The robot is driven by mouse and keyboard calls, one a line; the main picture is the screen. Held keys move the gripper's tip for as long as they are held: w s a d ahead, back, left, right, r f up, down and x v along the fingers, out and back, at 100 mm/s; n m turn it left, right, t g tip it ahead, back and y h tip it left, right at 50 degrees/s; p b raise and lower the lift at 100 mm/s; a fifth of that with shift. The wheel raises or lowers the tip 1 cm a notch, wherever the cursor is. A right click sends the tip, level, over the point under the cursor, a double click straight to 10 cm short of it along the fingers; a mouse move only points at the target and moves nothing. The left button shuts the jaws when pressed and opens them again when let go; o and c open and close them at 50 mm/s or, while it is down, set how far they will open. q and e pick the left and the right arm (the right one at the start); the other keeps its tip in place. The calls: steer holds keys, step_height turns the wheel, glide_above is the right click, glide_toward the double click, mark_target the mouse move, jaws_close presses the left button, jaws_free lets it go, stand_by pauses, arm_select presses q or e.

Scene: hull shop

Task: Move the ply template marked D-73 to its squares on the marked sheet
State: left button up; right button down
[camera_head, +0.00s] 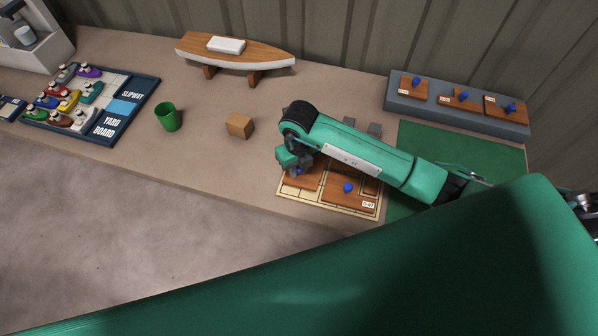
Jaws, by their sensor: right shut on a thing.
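The marked sheet (319,206) is a pale yellow board with dark lines near the front edge of the bench. A brown ply template (335,194) with a blue knob lies on its right part; its small label seems to read D-57. Another brown ply template (310,180) is at the sheet's left part, under my right gripper (297,171). The gripper is shut on its blue knob, which is mostly hidden by the fingers. I cannot see this template's label, or whether it touches the sheet. My left gripper is not in view.
A grey rack (455,119) at the back right holds several ply templates with blue knobs, beyond a green mat (411,140). A wooden block (239,125), green cup (167,117), model hull (235,55) and yard board (105,124) stand to the left.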

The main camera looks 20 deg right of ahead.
mark_target(299, 176)
step_height(299, 176, down, 4)
steer(key=shift+s+r+p, duration=0.1)
steer(key=shift+r+p, duration=0.05)
steer(key=shift+p, duration=0.3)
steer(key=shift+f, duration=0.25)
steer(key=shift+f, duration=0.2)
steer(key=c, duration=1.2)
jaws_free()
steer(key=shift+c, duration=0.2)
